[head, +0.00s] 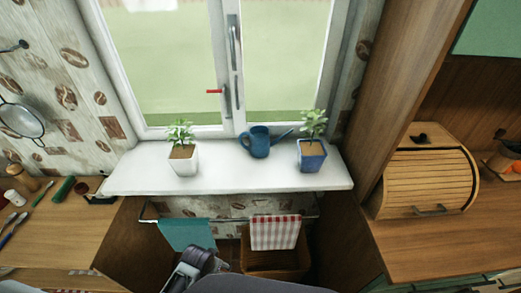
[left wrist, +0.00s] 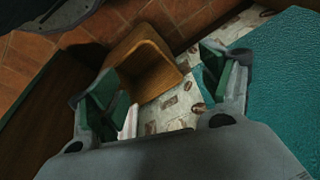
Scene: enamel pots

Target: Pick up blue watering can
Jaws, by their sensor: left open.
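The blue watering can (head: 256,142) stands upright on the white windowsill (head: 130,178) in the head view. It is between two potted plants, and its spout points right toward the blue pot. My left gripper (head: 186,273) is low in the head view, below the sill and in front of the hanging towels, well apart from the can. In the left wrist view the left gripper (left wrist: 158,72) has its fingers spread, with nothing between them. The can is not visible in the left wrist view. My right gripper is not in view.
A white pot (head: 184,165) and a blue pot (head: 311,157) with plants flank the can. A teal towel (head: 185,235) and a checked towel (head: 275,232) hang on a rail below the sill. A wooden bread box (head: 425,183) stands right. The sill's left end is clear.

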